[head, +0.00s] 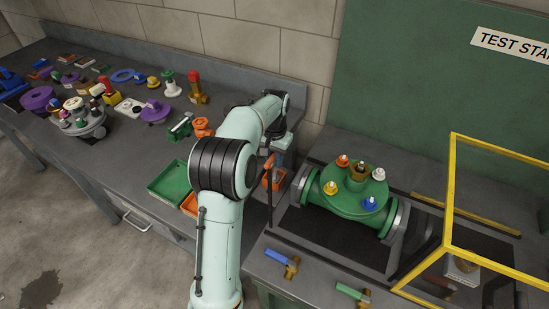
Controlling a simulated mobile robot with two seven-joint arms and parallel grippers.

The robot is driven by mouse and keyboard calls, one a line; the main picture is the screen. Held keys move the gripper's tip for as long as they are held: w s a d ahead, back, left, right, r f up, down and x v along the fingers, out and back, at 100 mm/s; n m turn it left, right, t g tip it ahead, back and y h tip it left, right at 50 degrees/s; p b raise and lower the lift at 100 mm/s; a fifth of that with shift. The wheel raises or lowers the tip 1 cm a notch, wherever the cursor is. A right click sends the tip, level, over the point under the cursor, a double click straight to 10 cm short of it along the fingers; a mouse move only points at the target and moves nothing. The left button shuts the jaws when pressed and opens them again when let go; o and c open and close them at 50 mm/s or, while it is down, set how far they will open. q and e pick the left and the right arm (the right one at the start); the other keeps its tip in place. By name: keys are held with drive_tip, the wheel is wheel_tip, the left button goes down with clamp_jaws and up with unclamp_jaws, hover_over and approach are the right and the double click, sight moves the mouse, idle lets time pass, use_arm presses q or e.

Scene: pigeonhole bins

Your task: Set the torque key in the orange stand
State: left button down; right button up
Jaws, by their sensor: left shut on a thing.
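My left gripper (279,152) is at the far end of my pale green arm, above the bench edge left of the green flanged housing. It is shut on what looks like the torque key (270,200), with a brown-orange upper part and a thin dark shaft hanging roughly upright. The fingertips are small and partly hidden. A small orange fixture (202,127) with a rounded top stands on the left bench and may be the orange stand; it is left of the gripper and apart from it. My right gripper is not in view.
An orange open holder (275,183) sits just behind the hanging shaft. A green tray (168,190) lies left of my arm. The green housing (352,193) with colored knobs stands right, beside a yellow frame (447,200). Several parts crowd the far left bench.

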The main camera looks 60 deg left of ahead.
use_arm(q)
drive_tip(key=shift+f, duration=0.15)
drive_tip(key=c, duration=1)
unclamp_jaws()
drive_tip(key=shift+o, duration=0.2)
wheel_tip(320, 180, up, 12)
drive_tip(key=shift+w+f+p, duration=0.1)
drive_tip(key=shift+p, duration=0.95)
drive_tip(key=shift+r, duration=0.3)
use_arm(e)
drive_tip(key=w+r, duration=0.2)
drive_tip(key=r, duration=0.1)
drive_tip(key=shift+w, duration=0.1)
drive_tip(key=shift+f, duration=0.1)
